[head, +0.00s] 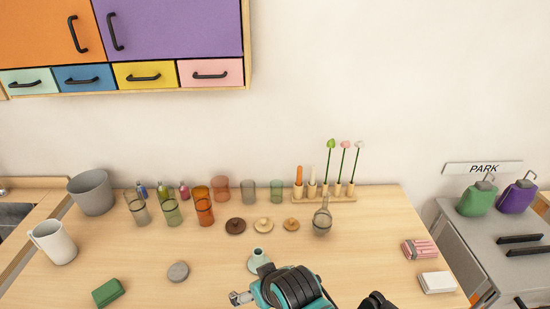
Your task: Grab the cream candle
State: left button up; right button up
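The cream candle (312,174) stands upright in a wooden holder (322,199) at the back of the table. An orange candle (299,176) stands just left of it in the same holder. A teal and black part of my arm shows at the bottom centre, well in front of the holder, with a small metal piece at its left. Another black part of mine shows at the bottom edge to its right. I cannot make out gripper fingers on either. Nothing touches the cream candle.
Green, pink and white flowers (345,146) stand right of the candles. A glass vessel (322,222) stands close in front of the holder. Coloured glasses (204,211) and round lids (263,225) are to the left. The table's right middle is clear.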

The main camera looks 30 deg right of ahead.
aim_at(312, 180)
jog(key=l+z, duration=0.5)
jog(key=i+l+z, duration=0.1)
jog(key=l+z, duration=0.35)
